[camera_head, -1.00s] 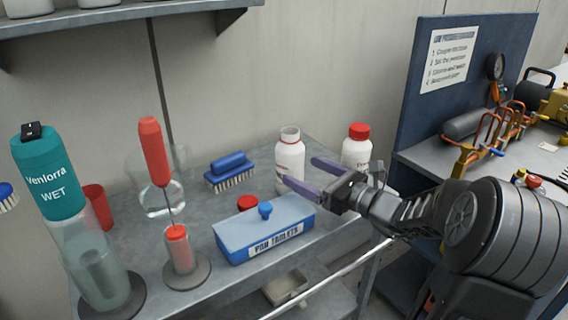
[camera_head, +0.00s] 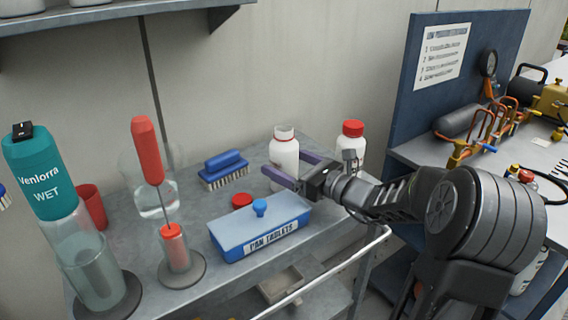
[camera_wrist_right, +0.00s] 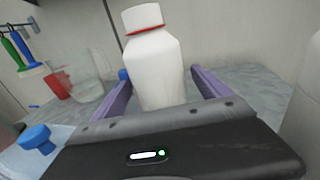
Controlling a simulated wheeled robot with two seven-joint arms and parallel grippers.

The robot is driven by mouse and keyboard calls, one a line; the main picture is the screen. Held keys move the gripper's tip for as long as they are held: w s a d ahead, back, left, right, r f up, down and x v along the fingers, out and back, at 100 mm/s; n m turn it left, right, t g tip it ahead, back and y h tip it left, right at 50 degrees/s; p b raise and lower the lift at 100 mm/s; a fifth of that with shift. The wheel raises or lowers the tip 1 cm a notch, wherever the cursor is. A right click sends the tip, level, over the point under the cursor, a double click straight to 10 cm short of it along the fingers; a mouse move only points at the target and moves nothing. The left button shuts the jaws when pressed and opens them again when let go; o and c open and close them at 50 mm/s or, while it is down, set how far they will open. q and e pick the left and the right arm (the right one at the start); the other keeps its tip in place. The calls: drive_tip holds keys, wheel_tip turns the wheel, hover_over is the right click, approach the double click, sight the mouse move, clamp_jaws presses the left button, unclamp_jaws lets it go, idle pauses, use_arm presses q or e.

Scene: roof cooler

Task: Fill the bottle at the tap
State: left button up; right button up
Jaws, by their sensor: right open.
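No tap can be made out. My left gripper is not in view.
A second white bottle with a red cap (camera_head: 351,141) stands right of the gripper. A blue tablet box (camera_head: 230,240) sits in front. A metal rail (camera_head: 335,270) edges the cart.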

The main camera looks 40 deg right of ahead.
drive_tip(key=shift+x, duration=1.5)
drive_tip(key=c, duration=1.5)
drive_tip(key=shift+r, duration=0.1)
wheel_tip(320, 180, up, 10)
drive_tip(key=shift+f+p, duration=0.1)
drive_tip(key=shift+p, duration=0.75)
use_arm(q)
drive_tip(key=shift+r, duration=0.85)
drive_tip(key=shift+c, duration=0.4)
